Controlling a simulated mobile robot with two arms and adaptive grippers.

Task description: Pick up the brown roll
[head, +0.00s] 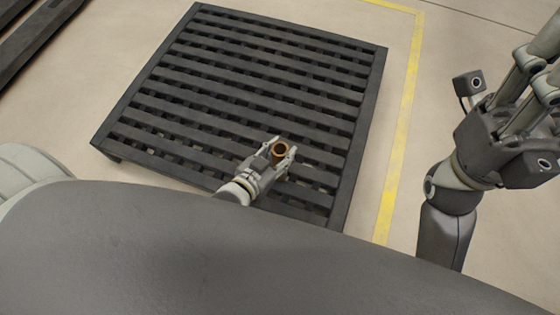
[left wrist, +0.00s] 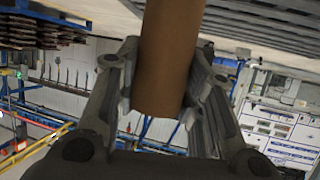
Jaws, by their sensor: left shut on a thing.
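The brown roll (head: 280,149) is a short copper-brown tube with an open end, seen end-on in the head view. My left gripper (head: 279,152) is shut on it, with one finger on each side, above the near right part of the dark slatted pallet. In the left wrist view the roll (left wrist: 167,60) runs from the top edge down between the fingers of the left gripper (left wrist: 165,90). Both fingers lie against its sides. The gap between roll and pallet cannot be judged. My right arm stands at the right of the head view, and its finger state is unclear.
The dark slatted pallet (head: 205,84) lies on the beige floor with narrow gaps between its slats. A yellow floor line (head: 400,130) runs along its right side. Another dark rack (head: 30,40) shows at the upper left. Bare floor lies between pallet and line.

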